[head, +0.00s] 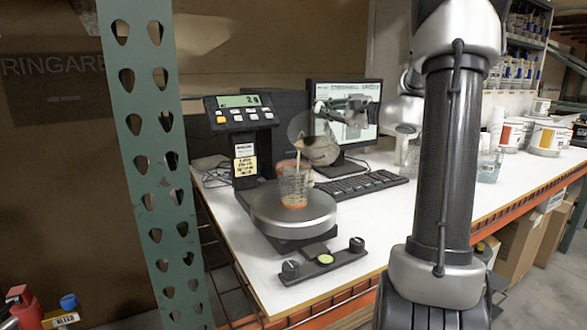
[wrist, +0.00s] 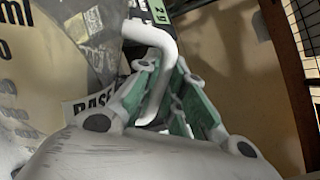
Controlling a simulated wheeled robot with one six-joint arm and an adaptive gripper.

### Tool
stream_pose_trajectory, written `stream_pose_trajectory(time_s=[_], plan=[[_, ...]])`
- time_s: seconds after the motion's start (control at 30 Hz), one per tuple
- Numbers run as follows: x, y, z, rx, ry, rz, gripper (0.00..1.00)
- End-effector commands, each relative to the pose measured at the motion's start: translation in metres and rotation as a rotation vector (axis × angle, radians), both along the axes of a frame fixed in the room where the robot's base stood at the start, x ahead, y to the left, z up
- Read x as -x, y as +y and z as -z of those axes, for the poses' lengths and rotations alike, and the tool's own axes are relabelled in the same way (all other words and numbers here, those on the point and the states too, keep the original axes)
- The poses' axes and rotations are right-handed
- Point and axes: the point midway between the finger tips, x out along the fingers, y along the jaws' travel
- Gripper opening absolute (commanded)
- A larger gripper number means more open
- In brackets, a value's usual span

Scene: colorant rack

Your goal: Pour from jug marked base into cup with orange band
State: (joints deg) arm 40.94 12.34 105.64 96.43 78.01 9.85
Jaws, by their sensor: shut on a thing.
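The jug marked base (wrist: 78,60) is a clear vessel with printed graduations and a label; in the head view (head: 319,148) it is tilted above the cup. A thin beige stream falls from it. The cup with orange band (head: 294,184) is clear and stands upright on the round plate of the scale (head: 262,210), with some beige liquid low inside. My gripper (wrist: 172,100) is shut on the jug's white handle (wrist: 150,38). In the head view my gripper (head: 347,108) is small, beside the jug and in front of the monitor.
The scale's display (head: 238,101) stands behind the cup on the left. A monitor (head: 368,95) and keyboard (head: 360,185) are behind the jug. A green perforated post (head: 155,150) rises at the left front. Clear cups (head: 489,165) and paint buckets (head: 548,138) stand at the right.

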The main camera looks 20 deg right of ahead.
Motion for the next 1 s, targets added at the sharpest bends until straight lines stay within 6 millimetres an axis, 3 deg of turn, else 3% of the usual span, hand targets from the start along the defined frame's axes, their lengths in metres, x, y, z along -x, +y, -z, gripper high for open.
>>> stream_pose_trajectory(time_s=[1.0], plan=[[0.0014, 0.0021, -0.0056, 0.024, -0.019, 0.0, 0.0]])
